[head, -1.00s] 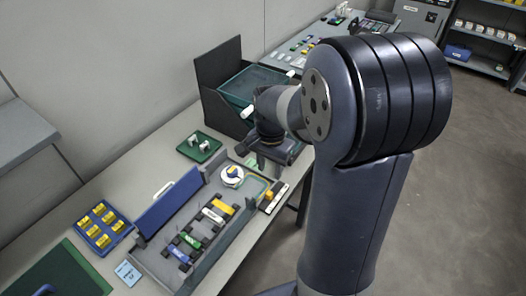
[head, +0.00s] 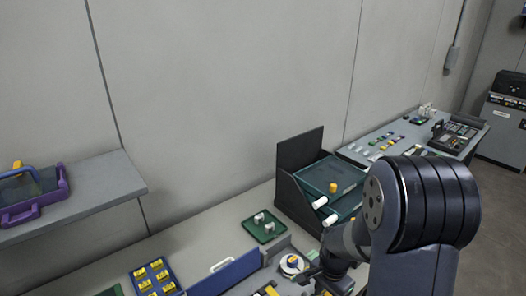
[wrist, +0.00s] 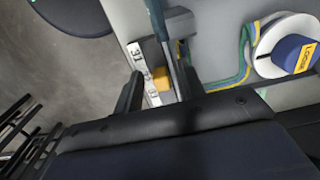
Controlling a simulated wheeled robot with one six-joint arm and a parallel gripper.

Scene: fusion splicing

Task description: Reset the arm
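My gripper (wrist: 158,88) shows in the wrist view with its two dark fingers apart and nothing held between them. Beyond the fingertips, a small yellow block (wrist: 162,77) sits beside a white numbered strip (wrist: 138,55) at the edge of the workstation tray. In the head view my gripper (head: 328,280) hangs low over the bench, close to the white reel (head: 292,264), and its fingers are too small and dark to make out. The reel with its blue and yellow centre (wrist: 290,50) is at the right of the wrist view.
A dark rack with green trays (head: 331,174) stands behind my arm. A green tray (head: 264,227) with small white parts and a blue tray of yellow pieces (head: 155,278) lie on the bench. A wall shelf (head: 85,201) holds a purple carrier (head: 32,203). A second table (head: 400,137) is farther back.

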